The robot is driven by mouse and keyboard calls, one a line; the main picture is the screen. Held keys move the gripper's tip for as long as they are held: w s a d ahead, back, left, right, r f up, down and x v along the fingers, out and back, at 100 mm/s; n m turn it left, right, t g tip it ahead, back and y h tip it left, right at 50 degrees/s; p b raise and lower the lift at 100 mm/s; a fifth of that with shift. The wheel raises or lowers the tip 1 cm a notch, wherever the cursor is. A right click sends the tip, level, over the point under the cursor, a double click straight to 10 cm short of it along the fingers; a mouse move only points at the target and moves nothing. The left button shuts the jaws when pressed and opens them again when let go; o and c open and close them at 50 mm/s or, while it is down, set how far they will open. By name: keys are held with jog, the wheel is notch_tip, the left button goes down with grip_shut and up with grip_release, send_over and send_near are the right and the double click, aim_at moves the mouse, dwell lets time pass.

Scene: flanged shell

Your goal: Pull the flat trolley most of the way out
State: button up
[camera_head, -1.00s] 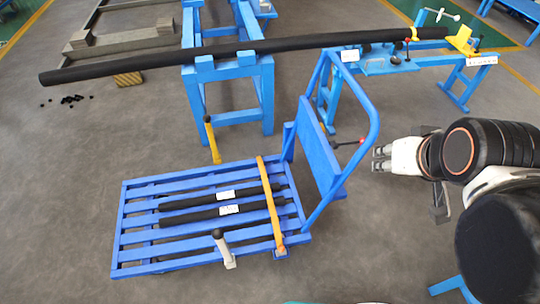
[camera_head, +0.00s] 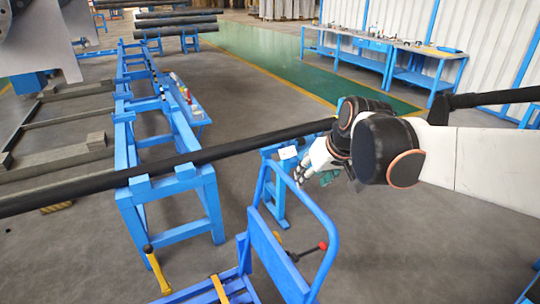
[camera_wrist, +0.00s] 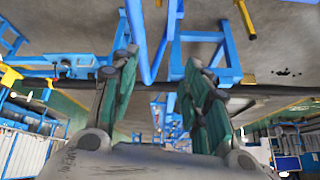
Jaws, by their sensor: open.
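The flat blue trolley (camera_head: 275,258) is at the bottom of the head view, mostly cut off by the frame edge. Its upright end panel and looped push handle (camera_head: 333,232) show. A strip of orange strap (camera_head: 219,288) lies over its deck. My gripper (camera_head: 312,178) hangs above and beyond the handle, near its top; touching or apart is hard to judge there. In the wrist view, my gripper (camera_wrist: 157,105) has two green-padded fingers spread wide. A blue tube (camera_wrist: 140,40), apparently the handle, shows in the gap beyond the fingertips, not clamped.
A long black pipe (camera_head: 235,148) rests on a blue stand (camera_head: 175,185) behind the trolley. A red-knobbed lever (camera_head: 322,246) sticks out beside the handle. A yellow post (camera_head: 157,270) stands left of the trolley. Grey floor (camera_head: 420,240) is open at the right.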

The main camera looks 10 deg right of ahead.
aim_at(303, 191)
jog(key=w+d+f+n+g+y+p, duration=0.2)
jog(key=w+d+p, duration=0.3)
jog(key=w+d, duration=0.15)
jog(key=b+x, duration=0.2)
jog(key=x, duration=0.5)
jog(key=b+x, duration=0.1)
jog(key=x, duration=0.7)
jog(key=shift+w+d+r+b, duration=0.1)
jog(key=shift+w+b, duration=0.1)
jog(key=shift+b, duration=0.15)
grip_shut()
